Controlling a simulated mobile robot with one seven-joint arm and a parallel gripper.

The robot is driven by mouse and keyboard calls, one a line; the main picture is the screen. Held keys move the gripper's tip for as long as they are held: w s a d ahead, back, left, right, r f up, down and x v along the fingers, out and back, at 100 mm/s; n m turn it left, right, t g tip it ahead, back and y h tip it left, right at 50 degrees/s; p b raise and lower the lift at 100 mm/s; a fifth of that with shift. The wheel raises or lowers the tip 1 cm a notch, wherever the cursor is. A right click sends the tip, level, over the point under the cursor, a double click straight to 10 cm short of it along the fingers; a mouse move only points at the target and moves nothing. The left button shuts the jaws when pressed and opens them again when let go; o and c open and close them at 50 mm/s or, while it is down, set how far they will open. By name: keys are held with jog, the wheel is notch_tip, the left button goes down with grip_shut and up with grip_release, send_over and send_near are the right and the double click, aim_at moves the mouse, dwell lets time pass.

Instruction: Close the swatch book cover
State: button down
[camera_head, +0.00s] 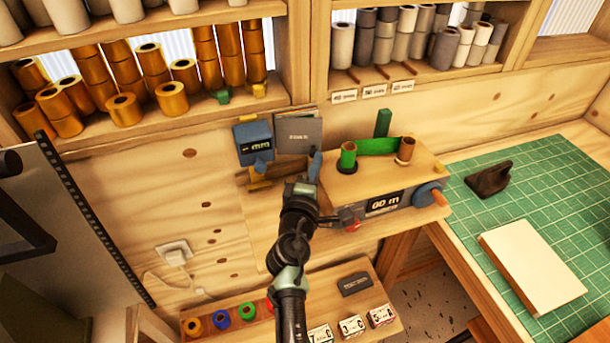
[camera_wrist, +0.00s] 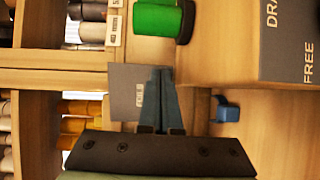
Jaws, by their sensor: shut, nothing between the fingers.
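The swatch book (camera_head: 298,136) stands against the back wall, under the shelf and right of a blue box. Its grey cover with small lettering faces out, and coloured sheet edges show above it. In the wrist view the grey cover (camera_wrist: 122,88) is left of the fingers and partly hidden by them. My gripper (camera_head: 316,160) is at the cover's lower right edge, with its fingers together and empty. The fingertips (camera_wrist: 161,70) overlap the cover's right edge in the wrist view; I cannot tell whether they touch it.
A blue device (camera_head: 253,142) is left of the book. A wooden machine (camera_head: 385,180) with a green foil band and two rolls is at the right. A shelf of gold rolls (camera_head: 122,107) is above. A green cutting mat (camera_head: 465,205) lies far right.

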aim_at(323, 166)
jog(key=shift+d+b+x, duration=0.15)
jog(key=shift+b+x, duration=0.35)
jog(key=shift+x, duration=0.3)
jog(key=shift+d+b+x, duration=0.2)
jog(key=shift+b+x, duration=0.25)
jog(key=shift+x, duration=0.35)
jog(key=shift+s, duration=0.2)
